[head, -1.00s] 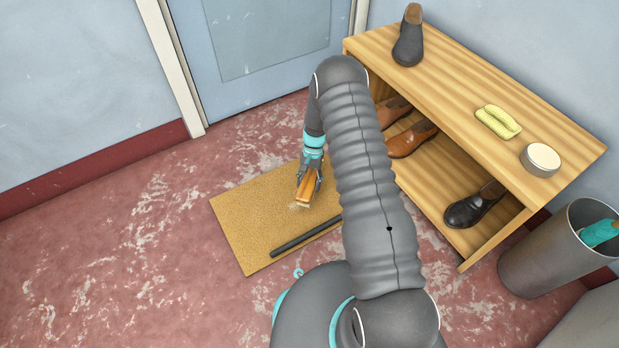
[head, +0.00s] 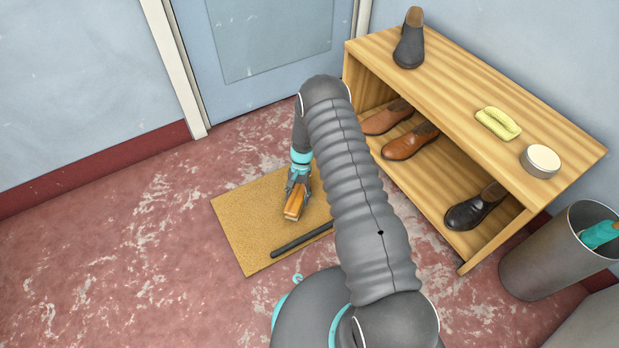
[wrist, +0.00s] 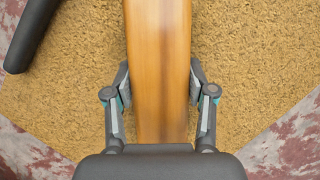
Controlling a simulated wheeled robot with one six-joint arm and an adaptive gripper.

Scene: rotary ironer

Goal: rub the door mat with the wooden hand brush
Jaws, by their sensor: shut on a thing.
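The door mat (head: 243,225) is a tan, rough rectangle lying flat on the floor in front of the door. My gripper (head: 299,186) is over the mat and shut on the wooden hand brush (head: 294,203). In the wrist view the brush (wrist: 158,70) runs up between the two fingers of my gripper (wrist: 159,88), with the mat (wrist: 240,60) beneath. The bristles are mostly hidden; the brush's low end is at or just above the mat, I cannot tell which.
A dark bar (head: 302,239) lies across the mat's near part. A wooden shoe rack (head: 480,110) with several shoes, a yellow cloth (head: 498,123) and a round tin (head: 540,161) stands right. The floor left of the mat is clear.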

